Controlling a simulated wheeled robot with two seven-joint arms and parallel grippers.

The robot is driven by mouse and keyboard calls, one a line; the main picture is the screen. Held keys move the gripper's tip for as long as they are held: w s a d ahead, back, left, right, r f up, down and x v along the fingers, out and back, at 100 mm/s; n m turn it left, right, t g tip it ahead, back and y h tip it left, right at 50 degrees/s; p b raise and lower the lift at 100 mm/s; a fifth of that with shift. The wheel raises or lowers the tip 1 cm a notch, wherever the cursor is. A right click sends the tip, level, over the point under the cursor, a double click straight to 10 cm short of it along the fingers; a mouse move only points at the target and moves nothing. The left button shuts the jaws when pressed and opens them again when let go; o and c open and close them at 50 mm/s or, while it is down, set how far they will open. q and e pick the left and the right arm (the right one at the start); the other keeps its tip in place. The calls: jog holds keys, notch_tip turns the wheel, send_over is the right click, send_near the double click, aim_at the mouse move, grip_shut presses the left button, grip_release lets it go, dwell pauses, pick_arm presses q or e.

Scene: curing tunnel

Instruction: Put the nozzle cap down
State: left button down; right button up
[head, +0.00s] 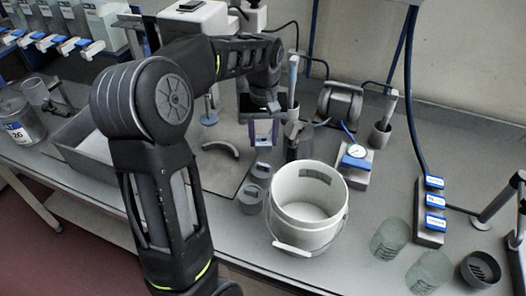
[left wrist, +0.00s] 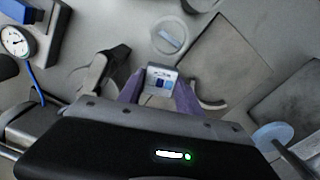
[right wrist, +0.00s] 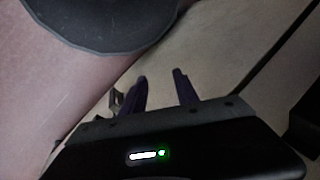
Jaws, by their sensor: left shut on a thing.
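My left gripper (head: 263,138) reaches over the bench behind the white bucket, fingers pointing down.
The white bucket (head: 288,222) stands in front of my left gripper, with small grey cups (head: 250,198) beside it. A gauge block (head: 352,166) is to the right. A curved grey piece (head: 222,147) lies on a dark mat to the left. Glass jars (head: 388,240) stand front right.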

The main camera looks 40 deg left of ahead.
aim_at(264, 140)
pick_arm(q)
jog(key=shift+f, duration=1.45)
jog(key=shift+f+p, duration=0.3)
jog(key=shift+f, duration=1.6)
jog(key=shift+f, duration=0.1)
jog(key=c, duration=0.8)
grip_release()
notch_tip(264, 140, up, 12)
jog(key=shift+r+b, duration=0.15)
jog(key=shift+b, duration=0.15)
jog(key=shift+o, duration=0.2)
